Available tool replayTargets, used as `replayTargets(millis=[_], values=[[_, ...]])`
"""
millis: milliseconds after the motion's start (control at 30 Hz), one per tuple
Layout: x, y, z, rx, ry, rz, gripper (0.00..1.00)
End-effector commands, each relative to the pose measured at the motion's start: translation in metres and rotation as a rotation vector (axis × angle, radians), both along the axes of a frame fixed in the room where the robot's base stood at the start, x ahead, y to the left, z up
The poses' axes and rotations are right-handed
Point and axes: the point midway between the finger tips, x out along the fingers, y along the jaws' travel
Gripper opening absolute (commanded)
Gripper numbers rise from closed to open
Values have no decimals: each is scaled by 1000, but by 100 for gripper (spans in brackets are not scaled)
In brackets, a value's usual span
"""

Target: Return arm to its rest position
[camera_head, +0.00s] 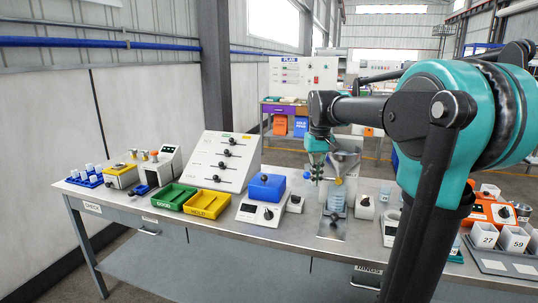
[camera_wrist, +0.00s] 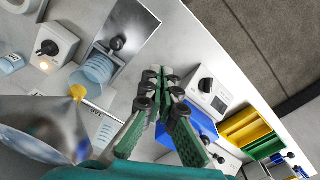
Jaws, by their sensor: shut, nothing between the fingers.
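My arm reaches from the right of the head view over the steel workbench (camera_head: 215,225). My gripper (camera_head: 314,175) hangs just left of a metal funnel (camera_head: 345,162) on a stand. In the wrist view my gripper (camera_wrist: 167,78) has its green-padded fingers shut, with nothing held. A light-blue cup (camera_head: 336,203) stands below the funnel's yellow valve; the cup (camera_wrist: 92,72) also shows in the wrist view. The funnel (camera_wrist: 40,125) is close to my gripper there. My arm hides part of the bench's right side.
Left of the funnel are a blue-topped scale (camera_head: 263,213), green (camera_head: 174,196) and yellow (camera_head: 207,204) trays and a sloped slider panel (camera_head: 222,160). A numbered-cup tray (camera_head: 505,262) is at the right. A back bench (camera_head: 285,107) stands beyond open floor.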

Motion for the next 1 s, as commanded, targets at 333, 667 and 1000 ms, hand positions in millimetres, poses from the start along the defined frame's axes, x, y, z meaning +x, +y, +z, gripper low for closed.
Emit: replayTargets(millis=[333, 667, 1000], values=[[-35, -11, -59, 8, -76, -44, 0], [-129, -29, -173, 25, -227, -130, 0], [-208, -37, -245, 39, -338, -192, 0]])
